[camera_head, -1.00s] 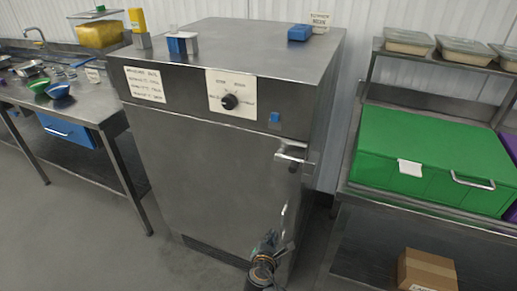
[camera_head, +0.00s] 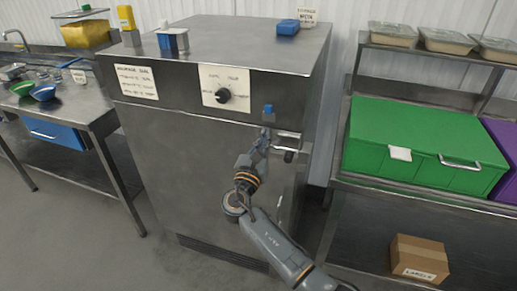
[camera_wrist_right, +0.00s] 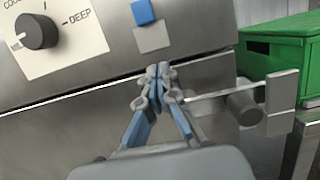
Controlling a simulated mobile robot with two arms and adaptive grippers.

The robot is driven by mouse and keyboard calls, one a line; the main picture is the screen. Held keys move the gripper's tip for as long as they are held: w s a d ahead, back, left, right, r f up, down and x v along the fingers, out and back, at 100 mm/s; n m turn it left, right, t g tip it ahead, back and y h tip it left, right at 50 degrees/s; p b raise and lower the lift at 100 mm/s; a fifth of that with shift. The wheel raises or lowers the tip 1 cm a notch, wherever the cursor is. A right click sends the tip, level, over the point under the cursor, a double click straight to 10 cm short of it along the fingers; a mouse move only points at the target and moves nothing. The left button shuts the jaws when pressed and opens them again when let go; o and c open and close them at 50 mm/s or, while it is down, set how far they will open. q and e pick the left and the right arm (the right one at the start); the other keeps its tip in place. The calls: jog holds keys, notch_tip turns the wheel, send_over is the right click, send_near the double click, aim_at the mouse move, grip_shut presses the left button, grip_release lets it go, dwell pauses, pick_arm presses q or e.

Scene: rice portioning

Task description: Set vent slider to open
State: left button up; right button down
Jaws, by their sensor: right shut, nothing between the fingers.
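The vent slider appears to be the small blue tab (camera_head: 267,108) on the right of the steel cabinet's front panel. In the right wrist view the blue tab (camera_wrist_right: 143,12) sits at the top of a small light grey plate (camera_wrist_right: 152,38). My right gripper (camera_head: 264,136) is shut and empty, just below the tab and left of the door handle (camera_head: 288,143). In the wrist view its closed fingertips (camera_wrist_right: 158,72) are below the grey plate, apart from the tab. The handle bar (camera_wrist_right: 215,97) runs close behind the fingers on their right. My left gripper is not in view.
A black dial (camera_head: 223,96) on a white label is left of the tab. The cabinet top (camera_head: 230,40) holds small blue items and a sign. A green box (camera_head: 400,130) stands on a steel bench at right. A sink table (camera_head: 85,115) stands at left.

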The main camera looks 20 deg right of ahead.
aim_at(270, 92)
notch_tip(270, 92, up, 4)
jog(key=shift+d+r+p, duration=0.1)
jog(key=shift+p, duration=0.9)
jog(key=shift+w, duration=0.1)
notch_tip(270, 92, up, 7)
jog(key=p, duration=0.6)
